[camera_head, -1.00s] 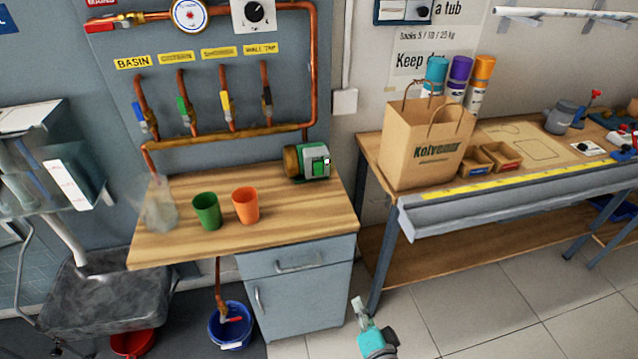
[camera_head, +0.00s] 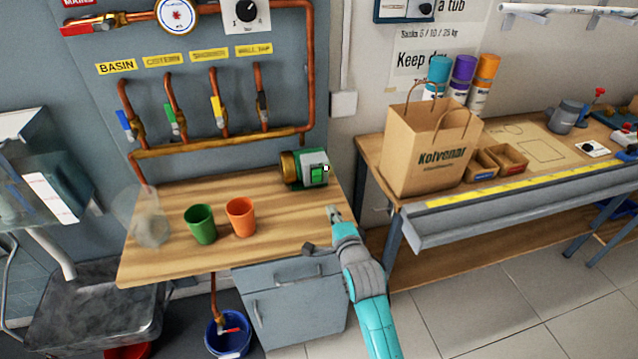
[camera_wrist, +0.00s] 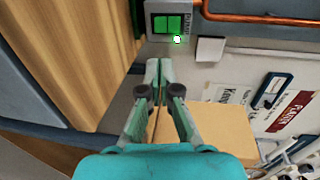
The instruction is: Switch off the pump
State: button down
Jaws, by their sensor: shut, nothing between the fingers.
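The pump (camera_head: 304,169) stands at the back right of the wooden counter, green and grey with a brass end at its left. A green switch (camera_head: 317,174) is on its front face; the switch (camera_wrist: 166,25) also shows at the top of the wrist view, with a small bright white-green spot beside it. My gripper (camera_head: 333,212) is shut and empty at the right edge of the counter, in front of the pump and apart from it. In the wrist view my fingertips (camera_wrist: 157,66) are together below the switch.
A green cup (camera_head: 201,225), an orange cup (camera_head: 241,218) and a clear vessel (camera_head: 150,222) stand on the counter (camera_head: 270,235) left of my gripper. Copper pipes with several valves run behind. A workbench with a paper bag (camera_head: 428,150) stands to the right, past a gap.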

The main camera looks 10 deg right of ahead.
aim_at(317, 180)
jog(key=shift+w, duration=0.1)
jog(key=w, duration=0.4)
jog(key=w+f, duration=0.1)
jog(key=w, duration=0.3)
jog(key=w+f, duration=0.1)
jog(key=w, duration=0.3)
jog(key=shift+w, duration=0.15)
jog(key=shift+w+f, duration=0.1)
jog(key=shift+w, duration=0.55)
